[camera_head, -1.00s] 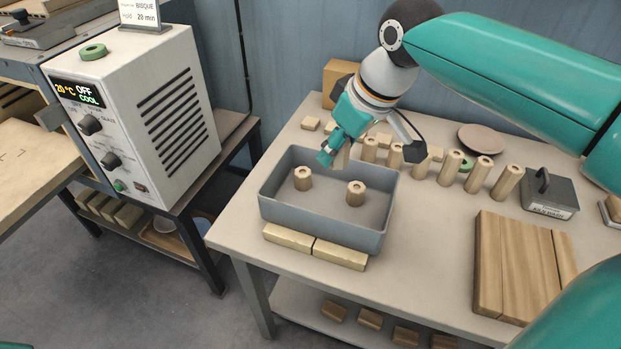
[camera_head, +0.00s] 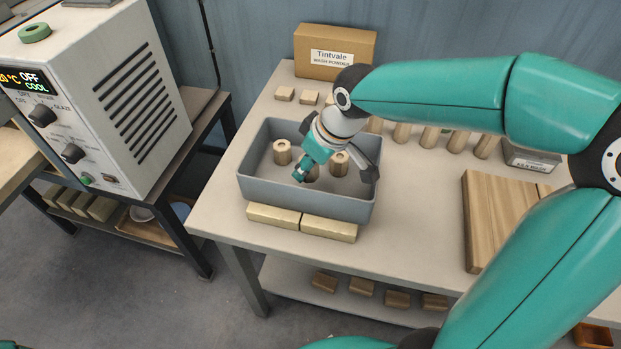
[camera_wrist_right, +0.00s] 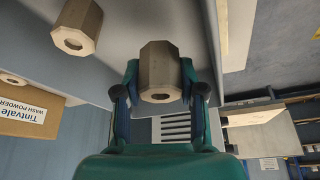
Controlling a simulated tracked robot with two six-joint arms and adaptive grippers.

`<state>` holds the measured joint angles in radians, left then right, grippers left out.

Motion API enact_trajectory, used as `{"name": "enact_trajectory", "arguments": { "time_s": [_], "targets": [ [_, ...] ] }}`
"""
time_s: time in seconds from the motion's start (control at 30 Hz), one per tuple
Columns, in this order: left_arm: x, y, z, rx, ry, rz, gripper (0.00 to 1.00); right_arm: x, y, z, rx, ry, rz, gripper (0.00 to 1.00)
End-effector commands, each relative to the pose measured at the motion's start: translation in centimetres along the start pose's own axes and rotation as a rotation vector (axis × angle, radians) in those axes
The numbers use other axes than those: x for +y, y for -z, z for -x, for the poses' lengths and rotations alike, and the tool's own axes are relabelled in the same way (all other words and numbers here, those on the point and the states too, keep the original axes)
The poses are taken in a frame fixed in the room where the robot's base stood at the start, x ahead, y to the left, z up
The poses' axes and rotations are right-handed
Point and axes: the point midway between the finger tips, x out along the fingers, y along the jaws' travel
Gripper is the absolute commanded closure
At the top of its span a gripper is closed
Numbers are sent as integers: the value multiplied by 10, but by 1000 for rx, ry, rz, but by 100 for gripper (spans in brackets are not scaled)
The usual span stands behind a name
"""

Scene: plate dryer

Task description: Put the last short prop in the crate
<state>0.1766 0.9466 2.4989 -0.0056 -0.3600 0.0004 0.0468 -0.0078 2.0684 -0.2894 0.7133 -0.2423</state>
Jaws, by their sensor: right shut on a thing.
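The grey crate (camera_head: 300,197) stands at the left end of the table. Two short wooden props with holes stand upright in it, one at the left (camera_head: 283,152) and one at the right (camera_head: 340,163). My right gripper (camera_head: 307,172) reaches down into the crate between them. It is shut on a third short prop (camera_head: 313,174), mostly hidden in the head view. In the right wrist view this held prop (camera_wrist_right: 160,72) sits between both fingers, with another prop (camera_wrist_right: 78,27) beside it. I cannot tell whether the held prop touches the crate floor. My left gripper is out of view.
Two pale blocks (camera_head: 274,216) lie along the crate's front. A Tintvale box (camera_head: 335,52) stands behind, with small blocks (camera_head: 285,94) before it. Taller props (camera_head: 402,133) stand along the back, partly behind my arm. Wooden boards (camera_head: 490,220) lie at the right.

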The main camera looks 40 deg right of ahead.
Motion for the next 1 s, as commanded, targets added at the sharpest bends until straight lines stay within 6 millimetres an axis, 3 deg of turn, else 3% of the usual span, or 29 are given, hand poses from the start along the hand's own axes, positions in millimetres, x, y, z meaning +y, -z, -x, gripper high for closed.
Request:
{"name": "enact_trajectory", "arguments": {
  "time_s": [0.4,0.8,0.83,0.87,1.0],
  "targets": [
    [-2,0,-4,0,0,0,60,0,-17,-41,-2,1,2,98],
    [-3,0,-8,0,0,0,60,-1,-18,-47,1,1,2,98],
    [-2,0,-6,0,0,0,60,-1,-18,-46,0,1,2,55],
    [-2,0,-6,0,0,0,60,-1,-18,-46,0,1,2,50],
    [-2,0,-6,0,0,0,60,-1,-18,-46,0,1,2,50]
  ]
}}
